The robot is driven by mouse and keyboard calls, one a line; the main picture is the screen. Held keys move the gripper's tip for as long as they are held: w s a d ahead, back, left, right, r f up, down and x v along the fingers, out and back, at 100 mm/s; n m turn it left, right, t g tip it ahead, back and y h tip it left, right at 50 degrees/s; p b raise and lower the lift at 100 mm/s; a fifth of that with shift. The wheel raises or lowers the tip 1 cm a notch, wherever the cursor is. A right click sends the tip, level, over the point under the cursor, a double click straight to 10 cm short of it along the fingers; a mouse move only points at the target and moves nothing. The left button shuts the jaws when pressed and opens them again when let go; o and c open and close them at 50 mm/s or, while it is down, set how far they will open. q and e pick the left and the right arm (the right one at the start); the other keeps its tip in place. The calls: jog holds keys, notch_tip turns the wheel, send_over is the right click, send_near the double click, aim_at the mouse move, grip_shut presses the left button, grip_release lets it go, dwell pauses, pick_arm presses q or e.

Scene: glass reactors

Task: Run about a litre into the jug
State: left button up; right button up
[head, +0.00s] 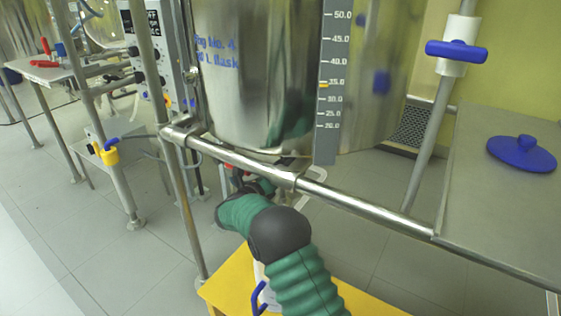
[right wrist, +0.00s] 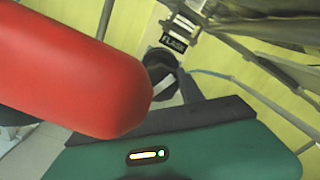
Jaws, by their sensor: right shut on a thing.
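The large glass reactor flask (head: 255,75) hangs in a metal frame, with a graduated scale (head: 327,130) beside it and an orange marker near 35. My right arm reaches under the flask. My right gripper (head: 243,181) is small and partly hidden there. In the right wrist view it is shut on a red handle (right wrist: 75,70) close to the camera. Behind it is a valve part labelled FLASK (right wrist: 174,43). A jug with a blue handle (head: 258,297) stands on the yellow stool, mostly hidden by my right arm. Its filling cannot be seen. My left gripper is out of view.
A steel frame rail (head: 350,205) crosses above the stool (head: 225,290). A grey table (head: 490,210) with a blue lid (head: 522,153) is at the right. A control box and posts stand at the left. The floor at the lower left is clear.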

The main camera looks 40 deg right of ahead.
jog(key=n+p, duration=0.1)
jog(key=p, duration=0.1)
jog(key=n+p, duration=0.1)
jog(key=n, duration=0.1)
jog(key=n+p, duration=0.2)
jog(key=shift+w+a+r+p, duration=0.15)
jog(key=shift+r+p, duration=0.15)
jog(key=shift+f+n+p, duration=0.2)
jog(key=shift+n+p, duration=0.9)
jog(key=shift+n, duration=0.4)
jog(key=o, duration=1.4)
jog(key=shift+w+f, duration=0.15)
jog(key=shift+f, duration=0.05)
jog(key=shift+r, duration=0.1)
